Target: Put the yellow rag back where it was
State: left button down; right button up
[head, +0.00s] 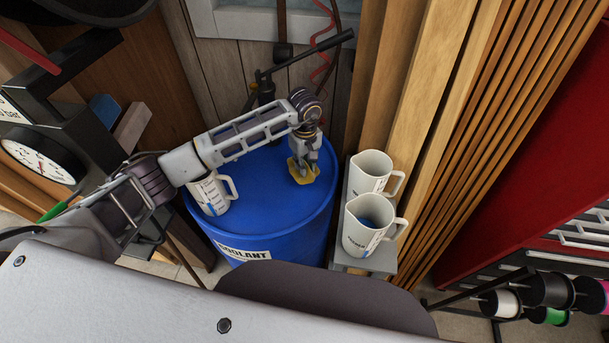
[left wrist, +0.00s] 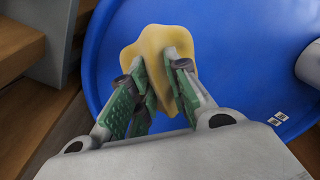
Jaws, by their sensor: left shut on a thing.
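The yellow rag (head: 301,172) is at the right part of the blue drum's (head: 262,216) top in the head view. My left gripper (head: 304,168) points down over the drum top and is shut on the rag. In the left wrist view the rag (left wrist: 150,52) is bunched between the green-padded fingers (left wrist: 152,88), with the blue drum top (left wrist: 235,60) behind it. I cannot tell whether the rag touches the drum top. My right gripper is not in view.
A white measuring jug (head: 211,195) stands on the drum's left side, under my left arm. Two more jugs (head: 370,173), (head: 370,226) stand on a grey stand (head: 383,262) right of the drum. A black pump handle (head: 300,58) rises behind. The drum's front top is clear.

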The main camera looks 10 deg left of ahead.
pick_arm(q)
jog(key=shift+f, duration=1.35)
jog(key=shift+f, duration=0.1)
jog(key=shift+f+p, duration=0.65)
jog(key=shift+f, duration=1.1)
jog(key=shift+f, duration=0.15)
jog(key=c, duration=1.4)
grip_release()
jog(key=shift+o, duration=0.2)
